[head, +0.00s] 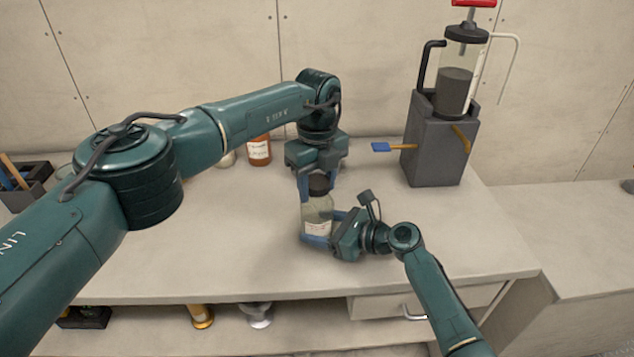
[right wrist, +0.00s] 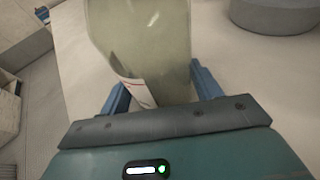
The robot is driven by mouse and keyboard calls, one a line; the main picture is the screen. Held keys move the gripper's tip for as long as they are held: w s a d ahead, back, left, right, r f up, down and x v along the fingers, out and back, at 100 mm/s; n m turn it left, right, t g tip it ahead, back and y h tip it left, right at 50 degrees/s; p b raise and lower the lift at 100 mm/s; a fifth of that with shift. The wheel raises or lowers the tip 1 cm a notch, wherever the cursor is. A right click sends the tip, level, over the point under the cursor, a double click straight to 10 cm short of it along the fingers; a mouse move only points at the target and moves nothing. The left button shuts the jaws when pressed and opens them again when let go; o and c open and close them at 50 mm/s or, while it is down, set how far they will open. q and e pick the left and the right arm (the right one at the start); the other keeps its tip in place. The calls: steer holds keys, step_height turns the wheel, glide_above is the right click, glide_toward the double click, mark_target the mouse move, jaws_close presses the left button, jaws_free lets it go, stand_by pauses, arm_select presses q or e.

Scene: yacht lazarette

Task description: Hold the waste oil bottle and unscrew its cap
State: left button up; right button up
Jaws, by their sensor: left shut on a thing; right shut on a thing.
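The bottle (head: 318,211) is clear with a pale greenish content and a white label whose text I cannot read. It stands upright at the middle of the bench. Its dark cap (head: 319,186) is on top. My left gripper (head: 318,189) points down from above and is shut on the cap, with a blue finger on either side. My right gripper (head: 317,226) comes in from the right, low down, and is shut on the bottle's body. In the right wrist view the bottle (right wrist: 150,45) stands between the blue fingers, its label edge peeling outward.
A grey pump stand (head: 436,140) with a clear cylinder and red handle is at the back right, a blue-tipped lever sticking out leftward. An amber labelled bottle (head: 259,151) stands behind my left arm. A dark tool caddy (head: 22,190) is far left. The bench front is clear.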

mark_target(317, 181)
arm_select(q)
steer(key=shift+r, duration=0.15)
steer(key=shift+r, duration=0.75)
steer(key=shift+r, duration=0.25)
steer(key=shift+r, duration=1.95)
arm_select(e)
steer(key=o, duration=1.5)
steer(key=shift+c, duration=0.2)
